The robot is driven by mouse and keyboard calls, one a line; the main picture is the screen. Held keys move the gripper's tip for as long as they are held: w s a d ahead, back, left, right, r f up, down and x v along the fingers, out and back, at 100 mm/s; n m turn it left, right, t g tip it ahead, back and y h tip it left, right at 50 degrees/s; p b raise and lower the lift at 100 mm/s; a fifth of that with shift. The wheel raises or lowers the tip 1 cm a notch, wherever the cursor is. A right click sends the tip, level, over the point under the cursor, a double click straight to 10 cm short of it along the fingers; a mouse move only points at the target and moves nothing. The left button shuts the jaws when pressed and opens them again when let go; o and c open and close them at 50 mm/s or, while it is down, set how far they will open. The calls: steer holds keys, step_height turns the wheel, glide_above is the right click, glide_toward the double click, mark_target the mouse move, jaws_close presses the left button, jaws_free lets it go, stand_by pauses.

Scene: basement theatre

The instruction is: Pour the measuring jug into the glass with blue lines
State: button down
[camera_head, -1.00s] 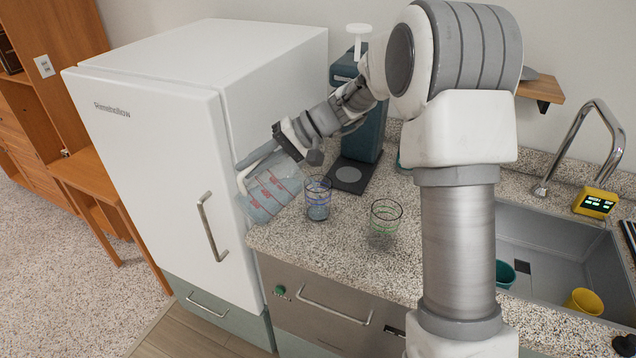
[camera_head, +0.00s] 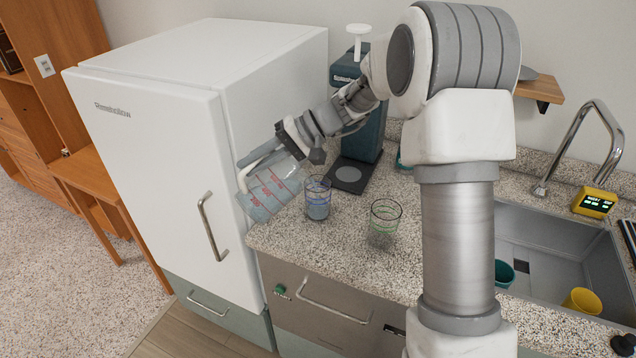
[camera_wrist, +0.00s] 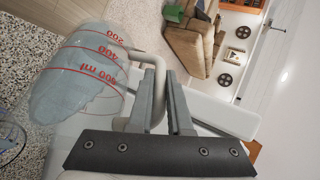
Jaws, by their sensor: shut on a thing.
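The measuring jug (camera_head: 270,190) is clear with red markings and hangs tilted above the counter's left end, beside the fridge. My gripper (camera_head: 283,140) is shut on its handle. In the wrist view the jug (camera_wrist: 85,75) shows red lines and numbers, with greyish liquid inside, and my gripper (camera_wrist: 165,95) has its fingers around the pale handle. The glass with blue lines (camera_head: 318,198) stands upright on the counter just right of the jug and holds some liquid. A glass edge (camera_wrist: 10,140) shows at the wrist view's lower left. I see no stream of liquid between them.
A glass with green and red lines (camera_head: 384,222) stands right of the blue-lined one. A dark teal coffee machine (camera_head: 362,130) stands behind. The white fridge (camera_head: 160,190) is close on the left. A sink (camera_head: 540,250) with cups is at the right.

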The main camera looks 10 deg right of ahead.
mark_target(246, 188)
steer(key=shift+w+d+r+y+p, duration=0.25)
steer(key=shift+d+r+y+p, duration=0.3)
steer(key=shift+r+p, duration=0.1)
stand_by(2.4)
steer(key=a+f+h+b, duration=0.1)
steer(key=f+b, duration=0.1)
steer(key=s+a+f+h+b, duration=0.1)
steer(key=f, duration=0.1)
steer(key=a+f+n+t+h+b, duration=0.1)
steer(key=f+h+b, duration=0.1)
steer(key=shift+s+a+b, duration=0.3)
steer(key=shift+s+b, duration=0.05)
steer(key=shift+h, duration=0.35)
steer(key=shift+s+a+f+h+b, duration=0.15)
steer(key=shift+a+f+h+b, duration=0.2)
steer(key=shift+f, duration=0.5)
steer(key=s+a+f+n+t+h+p, duration=0.1)
steer(key=s+a+f+t+h+p, duration=0.1)
steer(key=a+f+h+p, duration=0.3)
steer(key=shift+s+f+n+t+h+p, duration=0.25)
steer(key=shift+f+t+h+p, duration=0.4)
steer(key=shift+f+p, duration=0.65)
steer(key=shift+w+r, duration=0.1)
steer(key=shift+w, duration=0.05)
